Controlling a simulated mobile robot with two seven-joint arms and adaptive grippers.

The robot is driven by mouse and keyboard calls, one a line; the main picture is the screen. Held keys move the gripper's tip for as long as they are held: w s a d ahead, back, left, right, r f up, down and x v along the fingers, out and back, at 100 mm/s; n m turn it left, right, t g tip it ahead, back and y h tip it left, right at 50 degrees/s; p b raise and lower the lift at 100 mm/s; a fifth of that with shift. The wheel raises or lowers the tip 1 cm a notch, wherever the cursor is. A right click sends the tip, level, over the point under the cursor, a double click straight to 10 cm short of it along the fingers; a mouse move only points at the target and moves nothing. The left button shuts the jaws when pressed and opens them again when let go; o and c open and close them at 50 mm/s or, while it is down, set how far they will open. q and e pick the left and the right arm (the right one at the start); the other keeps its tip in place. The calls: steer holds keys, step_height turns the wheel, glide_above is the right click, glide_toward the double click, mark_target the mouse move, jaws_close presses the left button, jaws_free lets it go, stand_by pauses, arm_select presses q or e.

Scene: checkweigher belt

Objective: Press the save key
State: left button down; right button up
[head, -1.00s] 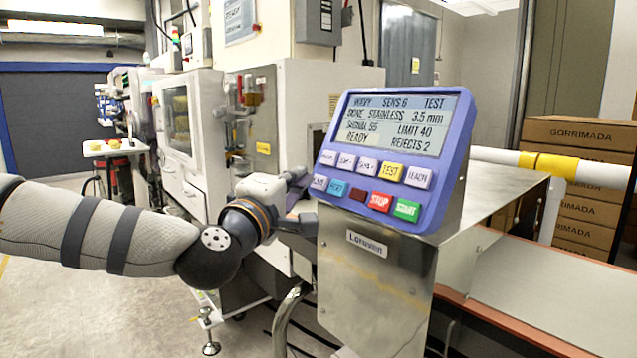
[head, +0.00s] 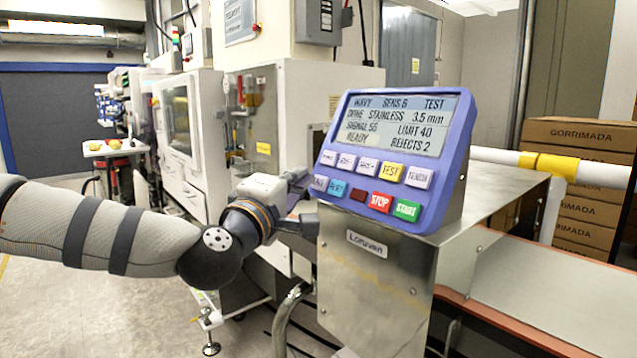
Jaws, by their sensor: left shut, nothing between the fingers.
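The blue-framed control panel (head: 455,160) is tilted on top of a steel cabinet, with a screen above two rows of keys. The save key (head: 320,183) seems to be the pale key at the left end of the lower row; its small label is hard to read. A light-blue key (head: 337,188) is just right of it. My left gripper (head: 304,200) is shut and empty, close to the panel's lower left edge, beside the save key. I cannot tell whether its fingertips touch the panel. My right gripper is not in view.
Red STOP (head: 380,202) and green START (head: 406,209) keys sit farther right in the same row. The steel cabinet (head: 370,290) stands below the panel. A conveyor belt (head: 540,290) runs at the right. Machines stand behind my left arm.

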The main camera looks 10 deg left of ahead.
arm_select(q)
steer(key=shift+w+d+f, duration=0.15)
steer(key=shift+w+d, duration=0.05)
steer(key=shift+w, duration=0.05)
steer(key=shift+w+d+f, duration=0.2)
steer(key=shift+w, duration=0.1)
stand_by(0.7)
steer(key=shift+s+a+r+p, duration=0.35)
steer(key=shift+s+a, duration=0.1)
steer(key=shift+s, duration=0.15)
stand_by(0.3)
